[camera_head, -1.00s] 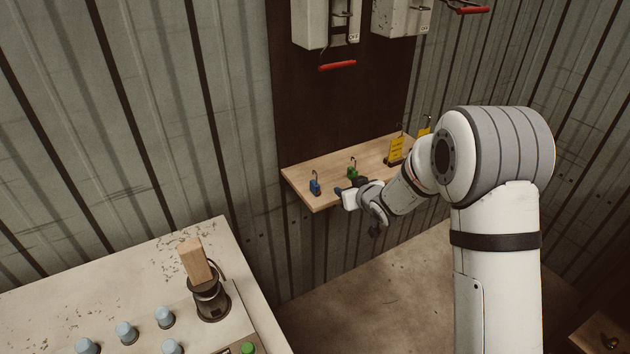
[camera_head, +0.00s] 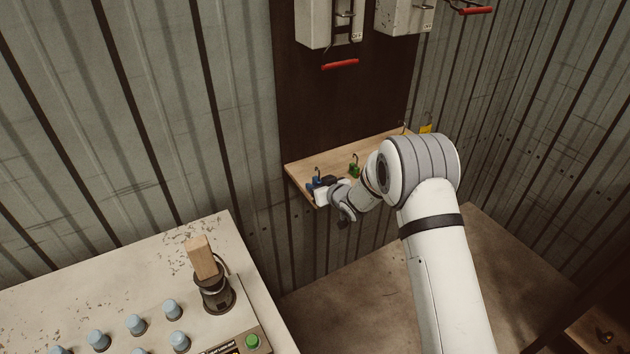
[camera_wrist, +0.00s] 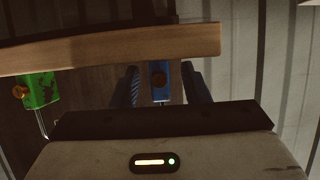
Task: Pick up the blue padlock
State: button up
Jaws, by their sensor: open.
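The blue padlock (camera_head: 316,180) stands near the left end of the wooden shelf, its shackle upright, partly hidden by my gripper (camera_head: 319,186). The fingers are open, with a visible gap on each side of the padlock.
The wooden shelf (camera_head: 335,160) carries a green padlock (camera_head: 354,170) to the right, also in the wrist view (camera_wrist: 38,90). A red-handled switch box (camera_head: 325,25) hangs above. A control panel (camera_head: 130,290) stands at the lower left.

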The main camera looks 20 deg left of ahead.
jog(key=shift+c, duration=0.3)
grip_shut()
dwell(0.4)
notch_tip(320, 180, up, 10)
jog(key=shift+b, duration=0.6)
